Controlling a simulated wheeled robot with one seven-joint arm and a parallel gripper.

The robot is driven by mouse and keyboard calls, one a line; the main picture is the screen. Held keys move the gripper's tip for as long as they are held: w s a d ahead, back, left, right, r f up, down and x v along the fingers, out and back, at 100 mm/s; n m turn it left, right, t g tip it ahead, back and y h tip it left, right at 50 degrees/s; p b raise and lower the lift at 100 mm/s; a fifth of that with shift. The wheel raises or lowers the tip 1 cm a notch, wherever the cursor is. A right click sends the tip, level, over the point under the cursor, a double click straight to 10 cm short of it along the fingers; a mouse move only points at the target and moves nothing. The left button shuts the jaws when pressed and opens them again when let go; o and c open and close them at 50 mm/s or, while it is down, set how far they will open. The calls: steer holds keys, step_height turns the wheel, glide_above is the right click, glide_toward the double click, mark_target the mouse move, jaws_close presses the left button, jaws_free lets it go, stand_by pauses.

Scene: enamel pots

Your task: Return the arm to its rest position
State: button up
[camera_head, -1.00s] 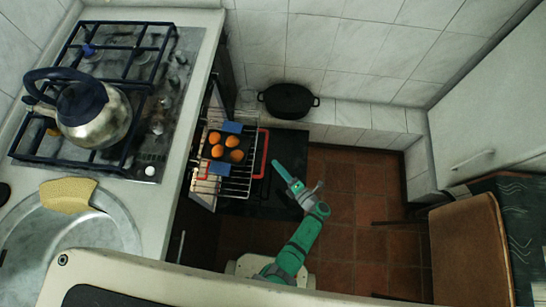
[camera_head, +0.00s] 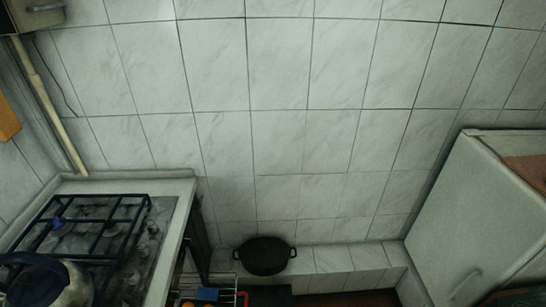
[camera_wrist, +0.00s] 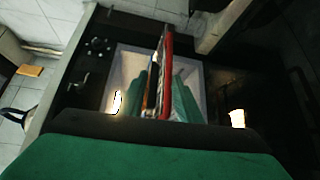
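My gripper (camera_wrist: 177,110) shows only in the wrist view. Its green and black body fills the bottom of that picture.
In the head view, the stove (camera_head: 88,240) with the kettle (camera_head: 45,283) is at left. A black pot (camera_head: 264,256) stands on the tiled ledge by the wall.

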steer(key=s+d+r+m+t+h, duration=0.1)
steer(key=s+r+m+h, duration=0.2)
steer(key=s+r+m, duration=0.5)
steer(key=s+d+r+m+h, duration=0.1)
steer(key=s+r+m+h, duration=0.3)
steer(key=s+r+m, duration=0.4)
steer(key=s+d+r+m+t+h, duration=0.1)
steer(key=s+r+m+h, duration=0.3)
steer(key=r, duration=1.3)
steer(key=s+m, duration=0.4)
steer(key=m, duration=0.3)
steer(key=shift+d+r+t, duration=0.15)
steer(key=shift+r+t, duration=0.1)
steer(key=shift+t, duration=0.05)
